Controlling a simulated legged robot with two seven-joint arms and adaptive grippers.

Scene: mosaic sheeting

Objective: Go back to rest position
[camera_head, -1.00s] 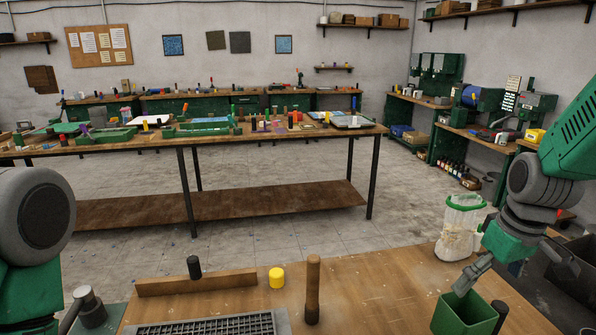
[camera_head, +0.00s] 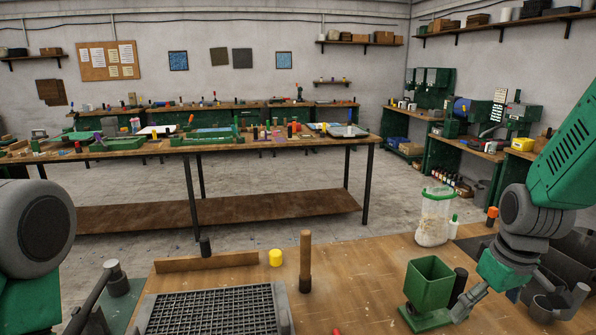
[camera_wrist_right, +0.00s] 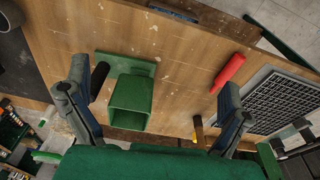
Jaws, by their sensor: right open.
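My right gripper (camera_head: 515,301) is at the right end of the near bench, beside a green open-topped box (camera_head: 430,285). Its two grey fingers are spread apart in the right wrist view (camera_wrist_right: 152,108), with nothing held between them. The green box (camera_wrist_right: 131,98) lies beneath the gap in that view, and a black cylinder (camera_wrist_right: 98,80) is close to one finger. Of my left arm only a grey round joint and green link show at the left edge of the head view; its gripper is out of view.
A long workbench (camera_head: 300,140) stands behind.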

